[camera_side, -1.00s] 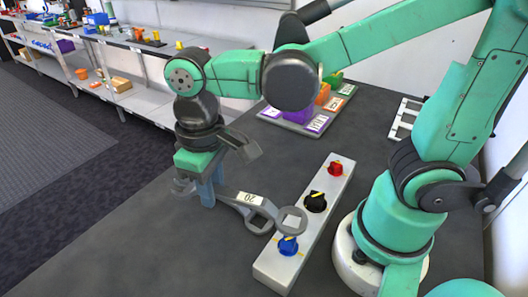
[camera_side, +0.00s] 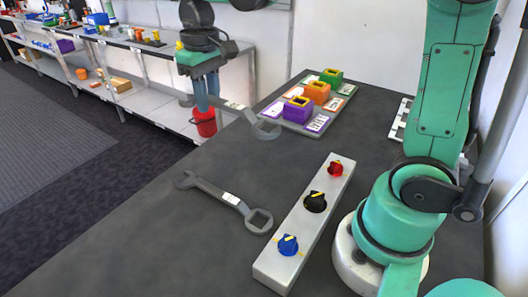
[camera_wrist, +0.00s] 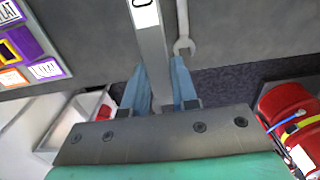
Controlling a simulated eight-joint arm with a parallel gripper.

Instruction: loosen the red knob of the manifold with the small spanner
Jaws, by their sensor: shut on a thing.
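The white manifold (camera_side: 303,226) lies on the dark table in the side view, with a red knob (camera_side: 336,168) at its far end, a black knob (camera_side: 314,201) in the middle and a blue knob (camera_side: 288,245) at the near end. My gripper (camera_side: 208,103) is shut on a grey spanner (camera_side: 240,108), held raised far left of the red knob. The spanner's ring end points right; its labelled shaft (camera_wrist: 151,50) runs up between my fingers (camera_wrist: 160,95) in the wrist view. A second grey spanner (camera_side: 215,191) lies flat left of the manifold; I cannot tell which is smaller.
A labelled tray (camera_side: 290,125) holds purple (camera_side: 297,111), orange (camera_side: 316,92) and green (camera_side: 331,76) blocks behind the held spanner. The table's front left is clear.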

